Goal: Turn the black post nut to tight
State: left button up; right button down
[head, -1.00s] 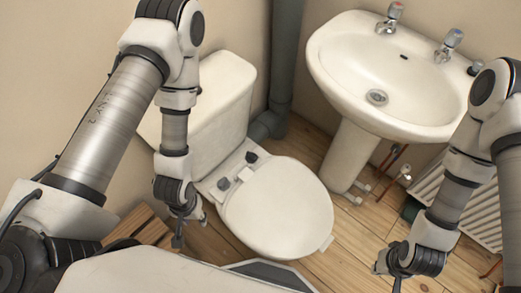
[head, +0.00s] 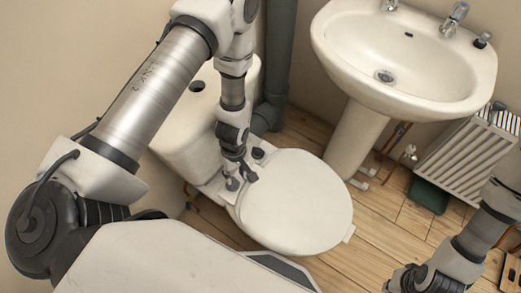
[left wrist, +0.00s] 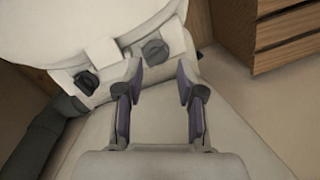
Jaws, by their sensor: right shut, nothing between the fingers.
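Two black post nuts sit on the white hinge strip behind the toilet seat (head: 295,203). The farther nut (head: 257,153) is clear in the head view and shows at left in the left wrist view (left wrist: 87,80). The nearer nut (left wrist: 155,52) lies ahead of my open left fingers in the left wrist view, between the fingertip lines. In the head view my left gripper (head: 241,179) points down over the hinge and largely hides this nut. I cannot tell whether a finger touches it. My right gripper (head: 396,284) is shut and empty at the bottom edge, partly cut off.
The toilet tank (head: 190,115) stands behind the hinge, with a grey pipe (head: 279,60) beside it. The washbasin (head: 405,65) is at the upper right, with a radiator (head: 470,155) and a green box (head: 429,194) below. A wooden slatted box (left wrist: 280,35) shows in the left wrist view.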

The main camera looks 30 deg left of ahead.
pick_arm(q)
jog(key=w+f+n+b, duration=0.4)
jog(key=w+b, duration=0.1)
jog(key=w, duration=0.5)
jog(key=n+t+b, duration=0.1)
jog(key=b, duration=0.1)
send_over(258, 150)
jog(key=shift+s+d+r, duration=0.1)
jog(key=shift+s+r, duration=0.1)
jog(key=shift+r, duration=0.05)
jog(key=shift+w+r, duration=0.1)
jog(key=shift+w, duration=0.2)
jog(key=shift+s+f, duration=0.1)
jog(key=shift+f, duration=0.3)
notch_tip(258, 150, down, 6)
jog(key=shift+f+b, duration=0.2)
jog(key=shift+b, duration=0.3)
grip_shut()
